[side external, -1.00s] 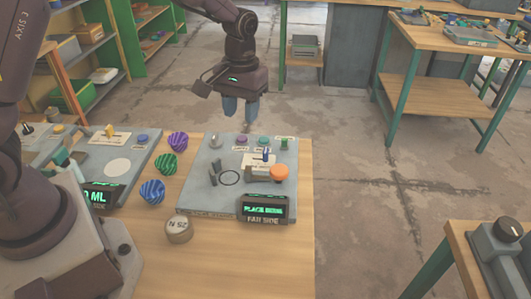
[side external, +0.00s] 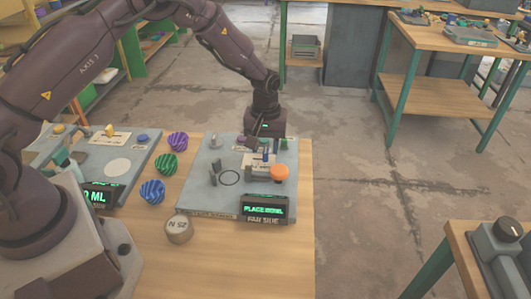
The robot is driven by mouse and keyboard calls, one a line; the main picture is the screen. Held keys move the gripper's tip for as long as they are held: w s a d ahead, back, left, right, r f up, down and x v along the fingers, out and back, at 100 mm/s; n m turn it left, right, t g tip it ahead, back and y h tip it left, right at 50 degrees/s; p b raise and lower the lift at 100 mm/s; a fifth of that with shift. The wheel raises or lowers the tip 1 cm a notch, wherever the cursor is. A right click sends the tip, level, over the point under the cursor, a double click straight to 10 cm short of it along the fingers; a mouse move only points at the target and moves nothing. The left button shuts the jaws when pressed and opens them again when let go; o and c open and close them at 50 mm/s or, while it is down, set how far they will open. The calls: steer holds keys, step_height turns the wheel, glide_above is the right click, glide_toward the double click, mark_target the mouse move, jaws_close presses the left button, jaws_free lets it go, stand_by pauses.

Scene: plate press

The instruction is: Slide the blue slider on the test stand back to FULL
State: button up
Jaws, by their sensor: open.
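The test stand is a grey panel (side external: 198,195) on the wooden table, with a dark display (side external: 263,208) at its front edge. The small blue slider (side external: 265,155) stands upright near a pale label plate, behind the orange knob. My gripper (side external: 268,142) is low over the back right of the panel, just behind the slider. Its fingers are largely lost against the panel's small parts, so I cannot tell whether they touch the slider. It is open. The slider's scale lettering is too small to read.
The orange knob (side external: 279,172) and two grey posts (side external: 215,174) stand up from the panel. Purple (side external: 177,141), green (side external: 166,163) and blue (side external: 152,191) ribbed balls and a round weight (side external: 179,229) lie to its left. The table's front right is clear.

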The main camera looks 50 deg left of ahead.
mark_target(266, 152)
steer(key=shift+f, duration=1.55)
steer(key=shift+c, duration=0.2)
jaws_close()
steer(key=shift+s+a, duration=1.4)
steer(key=shift+a, duration=0.05)
steer(key=shift+o, duration=0.2)
jaws_free()
step_height(266, 152, up, 13)
